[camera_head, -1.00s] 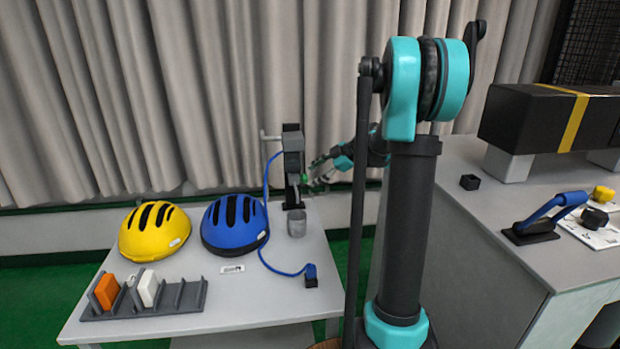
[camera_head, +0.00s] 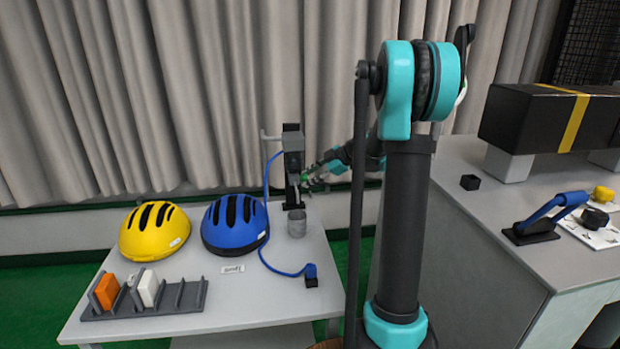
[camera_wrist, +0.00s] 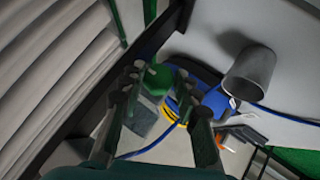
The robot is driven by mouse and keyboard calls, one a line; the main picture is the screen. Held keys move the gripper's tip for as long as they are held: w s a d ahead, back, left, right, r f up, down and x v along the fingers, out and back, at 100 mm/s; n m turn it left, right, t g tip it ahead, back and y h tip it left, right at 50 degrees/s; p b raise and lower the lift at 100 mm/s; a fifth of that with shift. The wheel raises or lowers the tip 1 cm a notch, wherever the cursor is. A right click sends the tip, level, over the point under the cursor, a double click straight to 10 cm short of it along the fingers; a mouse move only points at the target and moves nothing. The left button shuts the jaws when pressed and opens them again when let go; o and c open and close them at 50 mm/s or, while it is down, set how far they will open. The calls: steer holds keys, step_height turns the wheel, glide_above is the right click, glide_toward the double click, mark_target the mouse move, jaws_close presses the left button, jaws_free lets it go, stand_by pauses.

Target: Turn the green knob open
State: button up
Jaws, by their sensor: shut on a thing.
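The green knob (camera_wrist: 157,80) sits between the two fingertips of my gripper (camera_wrist: 159,74) in the wrist view. My gripper is shut on it. In the head view the green knob (camera_head: 304,177) is a small spot on the right side of the dark upright stand (camera_head: 292,160), with my gripper reaching it from the right. The fingers partly cover the knob, and I cannot tell how far it is turned. A grey cup (camera_head: 297,223) stands below at the foot of the stand; it also shows in the wrist view (camera_wrist: 250,72).
Blue (camera_head: 228,240) and yellow (camera_head: 140,245) helmets and a grey rack (camera_head: 150,312) share the table. A grey counter (camera_head: 490,220) with a blue lever (camera_head: 545,215) is on the right.

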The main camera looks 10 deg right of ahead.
steer(key=shift+w, duration=0.1)
steer(key=m+g, duration=0.1)
steer(key=g, duration=0.1)
steer(key=m+g, duration=0.1)
steer(key=g, duration=0.2)
steer(key=w+m+g, duration=0.1)
steer(key=g, duration=0.2)
steer(key=shift+r+m, duration=0.1)
steer(key=shift+m, duration=0.3)
steer(key=shift+g, duration=0.3)
stand_by(0.5)
steer(key=o, duration=1.1)
steer(key=shift+o, duration=0.2)
steer(key=v, duration=1.2)
